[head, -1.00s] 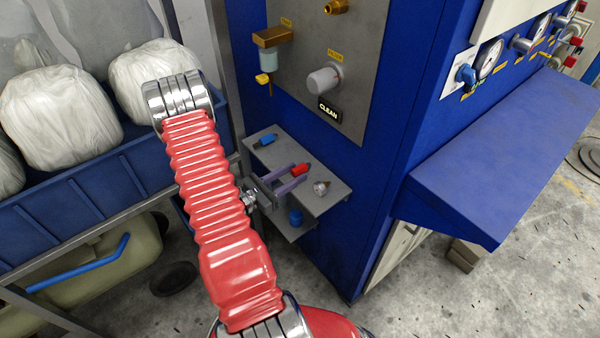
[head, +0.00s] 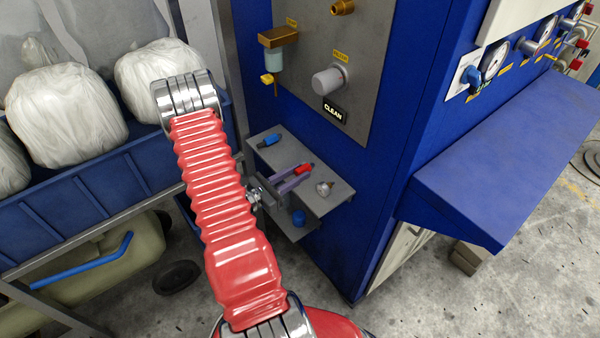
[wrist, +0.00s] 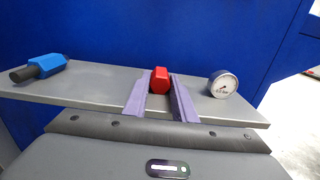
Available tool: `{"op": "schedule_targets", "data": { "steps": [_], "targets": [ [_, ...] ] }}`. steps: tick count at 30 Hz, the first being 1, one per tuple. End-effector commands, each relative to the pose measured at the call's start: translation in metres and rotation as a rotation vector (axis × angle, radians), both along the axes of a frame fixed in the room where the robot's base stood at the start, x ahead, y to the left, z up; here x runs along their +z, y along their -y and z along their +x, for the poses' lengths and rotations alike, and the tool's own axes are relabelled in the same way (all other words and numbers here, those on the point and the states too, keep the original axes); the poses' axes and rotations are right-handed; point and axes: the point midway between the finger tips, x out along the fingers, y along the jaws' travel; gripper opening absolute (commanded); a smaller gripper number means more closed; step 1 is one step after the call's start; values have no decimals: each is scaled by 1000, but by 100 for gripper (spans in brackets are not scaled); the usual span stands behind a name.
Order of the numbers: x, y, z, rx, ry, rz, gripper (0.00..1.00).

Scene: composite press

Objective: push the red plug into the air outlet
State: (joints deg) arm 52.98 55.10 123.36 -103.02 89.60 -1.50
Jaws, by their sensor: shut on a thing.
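The red plug (head: 304,169) is at the grey shelf on the side of the blue press. It also shows in the wrist view (wrist: 160,80), upright between two purple fingers. My gripper (head: 295,175) reaches in over the shelf's near edge and is shut on the red plug; in the wrist view its fingertips (wrist: 160,86) flank the plug. I cannot tell whether the plug touches the shelf. A brass fitting (head: 342,7) is at the top of the grey panel; I cannot tell whether it is the air outlet.
The shelf (head: 268,155) also holds a blue plug (head: 271,140) at left and a small gauge (head: 325,188) at right.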

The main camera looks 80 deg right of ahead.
Motion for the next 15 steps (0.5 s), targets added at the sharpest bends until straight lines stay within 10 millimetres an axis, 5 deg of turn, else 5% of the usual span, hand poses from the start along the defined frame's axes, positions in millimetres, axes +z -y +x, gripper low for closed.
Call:
{"op": "schedule_targets", "data": {
  "steps": [15],
  "targets": [
    [5,0,1,1,0,0,1]
  ]
}}
